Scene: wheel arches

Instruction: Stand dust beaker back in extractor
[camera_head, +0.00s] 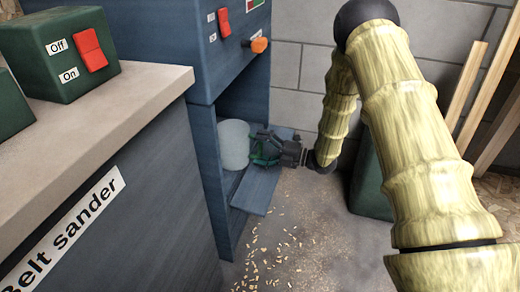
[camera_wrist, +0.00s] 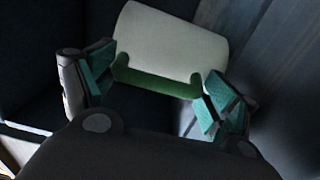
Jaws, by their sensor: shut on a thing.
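The dust beaker (camera_head: 233,145) is a pale, whitish cylinder, roughly upright in the open lower bay of the blue extractor (camera_head: 232,75). In the wrist view the beaker (camera_wrist: 170,42) shows its pale wall and a green handle (camera_wrist: 155,82) on the near side. My gripper (camera_head: 264,150) reaches in from the right. Its teal finger pads (camera_wrist: 158,80) are at the two ends of the green handle, and it is shut on the beaker there. The beaker's base is partly hidden, so I cannot tell whether it touches the bay floor.
A blue board (camera_head: 257,190) juts out at the bay's front. Wood chips (camera_head: 265,265) litter the floor. The belt sander bench (camera_head: 100,220), with a green switch box (camera_head: 60,50), stands at left. A dark green bin (camera_head: 370,185) and leaning planks (camera_head: 492,110) are at right.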

